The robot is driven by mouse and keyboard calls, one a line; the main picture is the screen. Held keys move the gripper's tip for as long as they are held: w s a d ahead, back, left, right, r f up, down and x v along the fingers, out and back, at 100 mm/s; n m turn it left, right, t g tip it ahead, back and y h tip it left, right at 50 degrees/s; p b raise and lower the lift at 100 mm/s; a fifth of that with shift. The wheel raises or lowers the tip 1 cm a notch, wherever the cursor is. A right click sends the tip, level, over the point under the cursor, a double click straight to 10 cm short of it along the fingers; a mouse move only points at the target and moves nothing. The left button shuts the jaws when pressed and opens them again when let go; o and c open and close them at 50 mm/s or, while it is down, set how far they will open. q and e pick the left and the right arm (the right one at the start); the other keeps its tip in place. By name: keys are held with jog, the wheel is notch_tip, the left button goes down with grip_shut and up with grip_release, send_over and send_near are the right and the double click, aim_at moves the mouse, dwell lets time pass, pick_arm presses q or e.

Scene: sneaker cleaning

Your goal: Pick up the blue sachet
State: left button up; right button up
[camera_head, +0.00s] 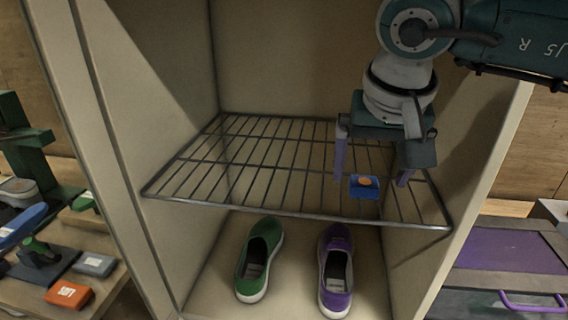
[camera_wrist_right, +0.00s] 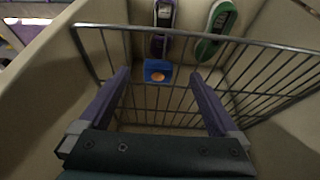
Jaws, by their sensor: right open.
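In the right wrist view the sachet (camera_wrist_right: 158,71) is ahead of the fingertips, between the lines of the two fingers. My right gripper (camera_head: 372,178) is open above the rack, its two purple fingers apart on either side of the sachet. The right gripper (camera_wrist_right: 160,78) holds nothing. My left gripper is not in view.
The wire rack (camera_head: 262,152) spans a beige cabinet with side walls (camera_head: 185,60). Below it stand a green shoe (camera_head: 259,258) and a purple shoe (camera_head: 336,270). At left, a table holds an orange box (camera_head: 68,294) and a grey box (camera_head: 95,264). A purple-lidded case (camera_head: 508,252) is at right.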

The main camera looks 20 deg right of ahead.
aim_at(365, 191)
jog(key=b+x, duration=0.3)
jog(key=x, duration=0.1)
jog(key=shift+d+f, duration=0.15)
jog(key=shift+f, duration=0.05)
jog(key=shift+r, duration=0.1)
jog(key=shift+c, duration=0.3)
grip_shut()
